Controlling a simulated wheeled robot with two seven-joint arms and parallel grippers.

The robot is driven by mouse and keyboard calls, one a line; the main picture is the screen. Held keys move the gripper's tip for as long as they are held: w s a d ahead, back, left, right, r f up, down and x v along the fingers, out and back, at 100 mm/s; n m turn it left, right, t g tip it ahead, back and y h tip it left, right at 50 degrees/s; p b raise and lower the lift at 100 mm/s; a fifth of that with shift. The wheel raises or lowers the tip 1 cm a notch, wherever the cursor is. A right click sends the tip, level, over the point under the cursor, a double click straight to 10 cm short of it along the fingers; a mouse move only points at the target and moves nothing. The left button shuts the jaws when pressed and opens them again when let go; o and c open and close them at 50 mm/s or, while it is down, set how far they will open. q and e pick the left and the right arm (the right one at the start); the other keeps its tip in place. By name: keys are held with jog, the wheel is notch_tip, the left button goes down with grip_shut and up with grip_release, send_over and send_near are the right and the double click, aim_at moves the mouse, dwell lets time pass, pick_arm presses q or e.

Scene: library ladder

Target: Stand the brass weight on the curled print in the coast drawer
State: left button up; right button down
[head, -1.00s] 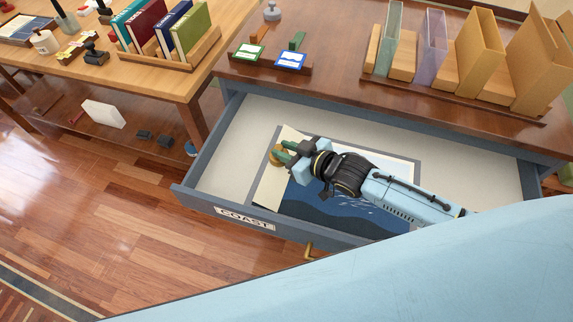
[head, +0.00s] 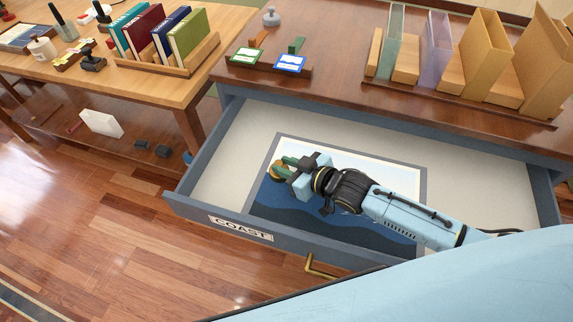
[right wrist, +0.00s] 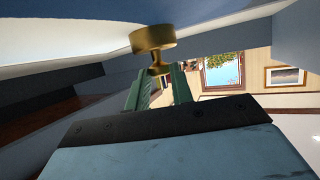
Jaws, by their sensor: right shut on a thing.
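The coast drawer (head: 190,208) is pulled open. A blue and pale print (head: 330,223) with a grey border lies inside, and its left end looks flat. My right gripper (head: 287,166) is over the print's left part, shut on the brass weight (head: 275,173). In the right wrist view the green fingers (right wrist: 158,88) grip the weight's narrow neck, and its wide brass disc (right wrist: 153,38) is against or very near the print's surface. I cannot tell if they touch. My right forearm and hand hide the print's middle. My left gripper is not in view.
The cabinet top (head: 335,85) above the drawer holds a rack of tan folders (head: 480,55), small framed cards (head: 290,63) and a grey weight (head: 271,16). A table with a book rack (head: 170,62) stands at the left. The drawer's left end is clear.

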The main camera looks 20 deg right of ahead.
jog(key=c, duration=1.2)
grip_release()
jog(key=shift+f, duration=0.2)
